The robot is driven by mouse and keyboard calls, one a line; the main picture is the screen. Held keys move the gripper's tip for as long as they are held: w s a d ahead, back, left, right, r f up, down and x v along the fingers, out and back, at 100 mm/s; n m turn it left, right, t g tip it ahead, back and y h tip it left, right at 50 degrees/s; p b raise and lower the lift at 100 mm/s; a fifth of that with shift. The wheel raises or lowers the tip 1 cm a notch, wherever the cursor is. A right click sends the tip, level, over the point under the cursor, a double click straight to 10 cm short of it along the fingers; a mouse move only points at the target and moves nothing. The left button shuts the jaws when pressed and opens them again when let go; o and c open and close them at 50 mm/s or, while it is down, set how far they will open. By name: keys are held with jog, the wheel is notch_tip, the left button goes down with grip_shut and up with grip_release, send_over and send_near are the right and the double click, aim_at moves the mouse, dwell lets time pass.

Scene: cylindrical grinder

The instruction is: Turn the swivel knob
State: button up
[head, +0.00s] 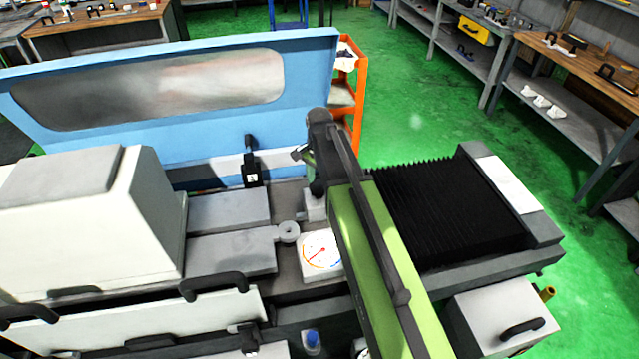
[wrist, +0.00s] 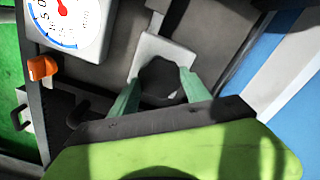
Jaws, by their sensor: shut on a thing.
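A dark, roughly round knob (wrist: 160,80), which I take to be the swivel knob, sits at a light grey block (wrist: 160,48) in the wrist view. My gripper (wrist: 159,76) has one pale green finger on each side of it and is shut on it. The fingers and the gripper body hide part of the knob's lower side. In the head view my arm reaches over the machine bed and hides the knob. The grey block shows partly there (head: 314,206), beside my arm's end.
A white dial gauge (head: 321,256) lies left of my arm; it also shows in the wrist view (wrist: 68,18), above an orange knob (wrist: 41,68). A blue hood (head: 180,95) stands behind, black bellows (head: 445,212) to the right, and a white housing (head: 85,225) to the left.

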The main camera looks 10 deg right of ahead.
jog(key=n, duration=0.4)
jog(key=shift+n, duration=0.3)
jog(key=n, duration=0.4)
jog(key=shift+n, duration=0.3)
jog(key=n, duration=0.4)
jog(key=shift+a+n, duration=0.1)
jog(key=shift+n, duration=0.2)
jog(key=n, duration=1.3)
jog(key=shift+n, duration=0.3)
jog(key=n, duration=0.4)
jog(key=shift+s, duration=0.1)
jog(key=shift+n, duration=2)
